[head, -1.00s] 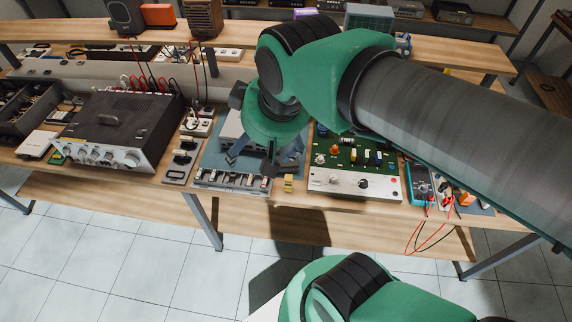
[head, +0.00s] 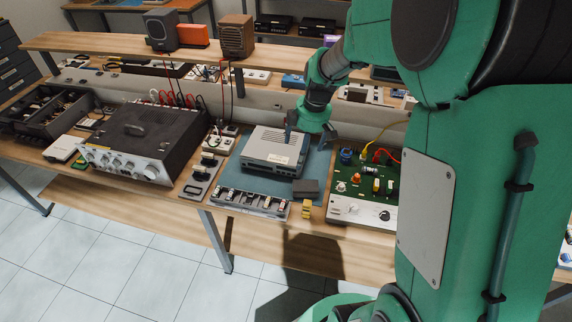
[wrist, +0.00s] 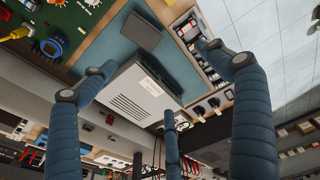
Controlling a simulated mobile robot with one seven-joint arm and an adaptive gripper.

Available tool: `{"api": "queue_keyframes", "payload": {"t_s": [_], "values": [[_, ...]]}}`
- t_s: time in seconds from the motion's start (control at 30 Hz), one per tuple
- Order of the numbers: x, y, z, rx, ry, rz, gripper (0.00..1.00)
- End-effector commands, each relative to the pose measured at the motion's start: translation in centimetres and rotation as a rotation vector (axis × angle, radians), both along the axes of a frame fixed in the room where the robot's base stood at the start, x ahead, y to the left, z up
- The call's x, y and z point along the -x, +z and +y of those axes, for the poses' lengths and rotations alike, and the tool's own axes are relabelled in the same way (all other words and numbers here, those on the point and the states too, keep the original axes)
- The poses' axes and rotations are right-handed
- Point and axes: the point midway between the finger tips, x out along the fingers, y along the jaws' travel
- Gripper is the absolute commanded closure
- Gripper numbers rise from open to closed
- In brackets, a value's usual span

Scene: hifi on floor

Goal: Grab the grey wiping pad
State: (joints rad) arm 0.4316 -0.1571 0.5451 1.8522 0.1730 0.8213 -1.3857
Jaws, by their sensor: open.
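The dark grey wiping pad (head: 306,189) lies flat on the blue-green mat (head: 233,176), by the front right corner of a light grey boxed device (head: 274,151). In the wrist view the pad (wrist: 141,34) shows at the top, beyond the device (wrist: 137,95). My gripper (head: 308,141) is above the right side of the device, higher and farther back than the pad. The pad is apart from the fingers and fully visible.
A green circuit board unit (head: 362,188) stands to the right, with cables. A large black amplifier (head: 140,135) is at left. My arm hides the bench's right side.

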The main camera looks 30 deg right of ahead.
Motion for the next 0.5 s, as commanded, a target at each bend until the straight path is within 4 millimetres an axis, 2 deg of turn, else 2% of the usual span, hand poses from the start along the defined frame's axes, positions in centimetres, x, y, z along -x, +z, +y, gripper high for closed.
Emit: {"api": "queue_keyframes", "payload": {"t_s": [0.03, 0.2, 0.33, 0.5], "values": [[-0.3, -2.1, -1.3, -0.007, 0.025, 0.013, 0.11], [-1.0, -6.5, -4.2, -0.021, 0.12, 0.029, 0.11], [-1.1, -8.3, -5.3, -0.029, 0.159, 0.034, 0.11], [-1.1, -8.9, -5.7, -0.031, 0.176, 0.035, 0.11]]}}
